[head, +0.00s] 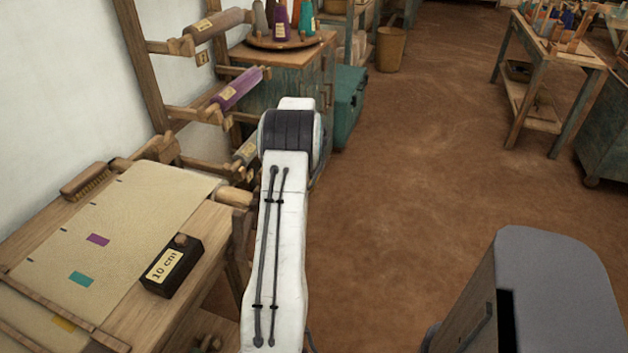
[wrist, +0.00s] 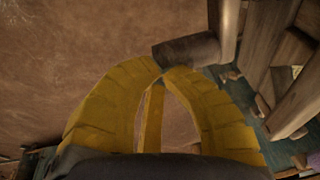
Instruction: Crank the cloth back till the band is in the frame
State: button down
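The cream cloth (head: 130,225) lies flat over the loom's front at the left in the head view. It carries small purple (head: 97,240), teal (head: 81,279) and yellow (head: 64,324) patches and dark marks along its left edge. I cannot tell which mark is the band. In the wrist view my gripper (wrist: 162,72) has its yellow fingertips nearly meeting. A dark round wooden handle (wrist: 187,50) is right at the tips. I see nothing clearly held between them. My arm hides my gripper in the head view.
A black block marked "10 cm" (head: 172,266) and a brush (head: 87,181) rest by the cloth. A spool rack (head: 147,75) stands behind, with a cabinet (head: 280,57) and teal chest (head: 349,100) beyond. Open brown floor (head: 410,160) lies to the right.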

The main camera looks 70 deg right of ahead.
notch_tip(320, 180, down, 10)
jog(key=a+b, duration=0.1)
jog(key=b, duration=0.6)
jog(key=shift+a+b, duration=0.15)
jog(key=shift+b, duration=0.25)
jog(key=shift+r, duration=0.1)
dwell(0.4)
